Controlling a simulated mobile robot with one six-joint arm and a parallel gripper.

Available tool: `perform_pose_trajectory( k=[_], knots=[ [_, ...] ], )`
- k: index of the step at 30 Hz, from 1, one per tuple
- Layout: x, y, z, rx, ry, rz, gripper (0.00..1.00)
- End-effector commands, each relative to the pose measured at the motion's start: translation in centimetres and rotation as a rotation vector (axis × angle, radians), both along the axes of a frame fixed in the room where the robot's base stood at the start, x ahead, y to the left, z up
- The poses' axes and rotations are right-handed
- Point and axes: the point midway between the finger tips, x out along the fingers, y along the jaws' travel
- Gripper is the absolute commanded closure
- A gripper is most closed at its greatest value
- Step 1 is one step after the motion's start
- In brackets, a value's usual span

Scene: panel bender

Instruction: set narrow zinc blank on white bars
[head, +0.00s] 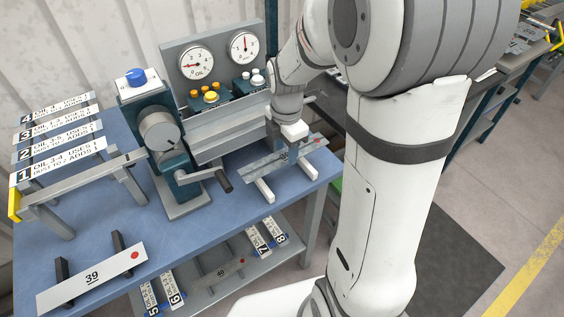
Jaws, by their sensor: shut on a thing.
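My gripper (293,154) is shut on the narrow zinc blank (262,165), a grey strip with a red dot near its right end. The gripper comes down from above onto the middle of the strip. The blank lies across the two white bars, the left bar (265,190) and the right bar (309,170), over their far parts. Their near ends stick out in front of it. I cannot tell whether the blank touches the bars or hangs just above them. The fingertips are small and partly hidden.
A crank machine (166,150) and a gauge panel (208,62) stand behind and left on the blue table (215,228). A white plate marked 39 (92,279) rests on dark bars at front left. A rack (62,152) holds labelled strips. More strips lie on the lower shelf (205,297).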

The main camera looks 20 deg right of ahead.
Motion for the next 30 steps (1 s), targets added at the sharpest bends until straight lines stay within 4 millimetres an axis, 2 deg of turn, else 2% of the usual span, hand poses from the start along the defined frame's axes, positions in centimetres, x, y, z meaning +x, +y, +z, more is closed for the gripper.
perform_pose_trajectory(
  k=[3,15,27,28,30],
  knots=[
    [0.0,0.0,-2.0,0.0,0.003,0.0,0.82],
    [0.0,0.1,-6.5,0.0,0.001,0.0,0.82],
    [0.0,0.1,-7.2,0.0,-0.001,0.001,0.82],
    [0.0,0.1,-7.0,0.0,-0.001,0.001,0.53],
    [0.0,0.2,-7.0,0.0,-0.001,0.001,0.47]
  ],
)
